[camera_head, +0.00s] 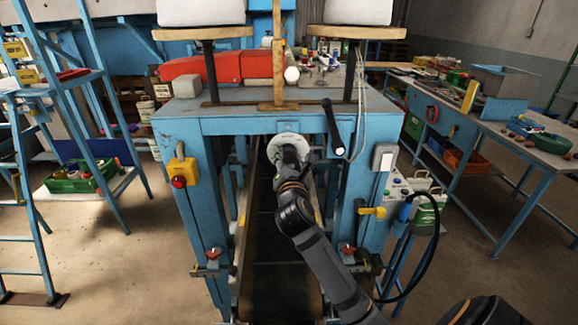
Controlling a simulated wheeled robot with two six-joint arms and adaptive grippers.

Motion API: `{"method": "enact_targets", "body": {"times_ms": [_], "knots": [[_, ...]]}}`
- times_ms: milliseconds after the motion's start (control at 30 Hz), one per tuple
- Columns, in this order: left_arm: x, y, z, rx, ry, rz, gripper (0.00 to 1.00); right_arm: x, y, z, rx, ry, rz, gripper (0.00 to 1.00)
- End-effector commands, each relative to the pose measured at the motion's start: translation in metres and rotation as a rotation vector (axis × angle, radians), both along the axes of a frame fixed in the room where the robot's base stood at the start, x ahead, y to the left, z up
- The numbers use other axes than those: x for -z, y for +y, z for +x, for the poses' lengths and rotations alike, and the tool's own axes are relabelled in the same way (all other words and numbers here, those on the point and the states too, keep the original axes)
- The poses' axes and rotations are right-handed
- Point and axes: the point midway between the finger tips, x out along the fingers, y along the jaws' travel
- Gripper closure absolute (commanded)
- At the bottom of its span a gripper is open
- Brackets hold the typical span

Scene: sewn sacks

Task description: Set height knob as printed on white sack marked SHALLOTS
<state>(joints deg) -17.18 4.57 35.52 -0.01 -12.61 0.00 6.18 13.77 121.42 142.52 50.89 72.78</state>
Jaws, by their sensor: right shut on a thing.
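My right gripper (288,163) reaches up to the front of the blue machine (215,125) and is shut on the height knob at the middle of a round pale dial (287,138). The gripper hides most of the knob and the lower part of the dial. The dial's marks are too small to read. Two white sacks, one at the left (200,11) and one at the right (358,11), stand on wooden boards at the top edge. Both are cut off by the frame, and no printing such as SHALLOTS shows on them. My left gripper is not in view.
A black-handled lever (333,128) sticks out just right of the dial. A yellow box with a red button (180,170) is on the left post. A dark conveyor belt (280,285) runs below. A cluttered workbench (500,125) stands at the right.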

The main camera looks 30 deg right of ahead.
Motion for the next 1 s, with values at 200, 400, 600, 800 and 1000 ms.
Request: {"method": "enact_targets", "body": {"times_ms": [200,400,600,800,1000], "knots": [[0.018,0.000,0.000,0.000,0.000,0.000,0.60,-0.002,0.000,0.000,-0.002,-0.106,0.150,0.89],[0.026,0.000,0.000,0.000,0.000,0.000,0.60,-0.003,0.001,0.000,-0.005,-0.175,0.264,0.89],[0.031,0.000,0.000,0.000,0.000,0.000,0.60,-0.003,0.001,0.000,-0.004,-0.218,0.337,0.89],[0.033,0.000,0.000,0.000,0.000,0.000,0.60,-0.004,0.001,0.000,-0.004,-0.239,0.374,0.89],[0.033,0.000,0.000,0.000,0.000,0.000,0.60,-0.004,0.001,0.000,-0.004,-0.245,0.384,0.89]]}}
